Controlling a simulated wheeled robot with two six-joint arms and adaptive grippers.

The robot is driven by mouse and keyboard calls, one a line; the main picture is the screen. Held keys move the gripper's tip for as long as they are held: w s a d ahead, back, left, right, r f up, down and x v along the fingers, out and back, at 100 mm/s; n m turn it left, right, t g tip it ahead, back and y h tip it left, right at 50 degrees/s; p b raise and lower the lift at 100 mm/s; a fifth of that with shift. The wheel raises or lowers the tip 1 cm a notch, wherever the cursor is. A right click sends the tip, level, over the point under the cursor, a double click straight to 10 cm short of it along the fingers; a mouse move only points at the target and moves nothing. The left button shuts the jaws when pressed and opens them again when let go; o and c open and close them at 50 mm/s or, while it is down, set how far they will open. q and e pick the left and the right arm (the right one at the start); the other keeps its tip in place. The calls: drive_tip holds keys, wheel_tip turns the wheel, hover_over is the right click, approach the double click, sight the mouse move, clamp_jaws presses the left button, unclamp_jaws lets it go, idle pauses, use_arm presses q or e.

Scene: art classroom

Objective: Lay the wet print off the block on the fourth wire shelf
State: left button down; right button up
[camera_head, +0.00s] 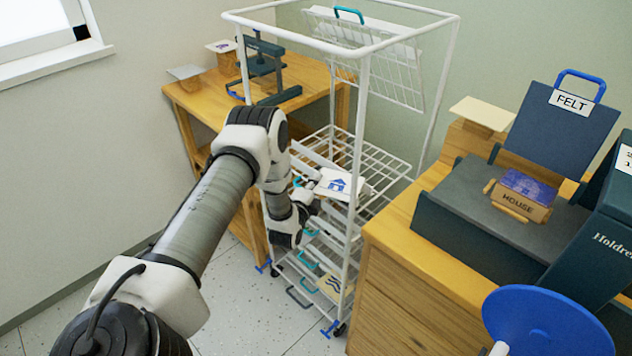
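A white print with a blue house (336,185) is inside the white wire rack (357,130), at a wire shelf below the raised upper one. I cannot tell whether it rests on the wires or hangs just above them. My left gripper (308,190) reaches into the rack from the left, at the print's left edge. Its fingertips are small and partly hidden, so its grip is unclear. The block marked HOUSE (522,196), with a blue top, sits on the dark press bed (495,225) at right. My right gripper is out of view.
The uppermost wire shelf (400,85) is tilted up. Lower shelves have teal handles, and a print with wavy lines (332,287) lies low in the rack. A wooden table (190,100) stands behind left. A wooden cabinet (420,270) and a blue disc (548,322) are at right.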

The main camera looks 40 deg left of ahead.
use_arm(q)
drive_tip(key=shift+s, duration=0.1)
drive_tip(key=c, duration=1.3)
unclamp_jaws()
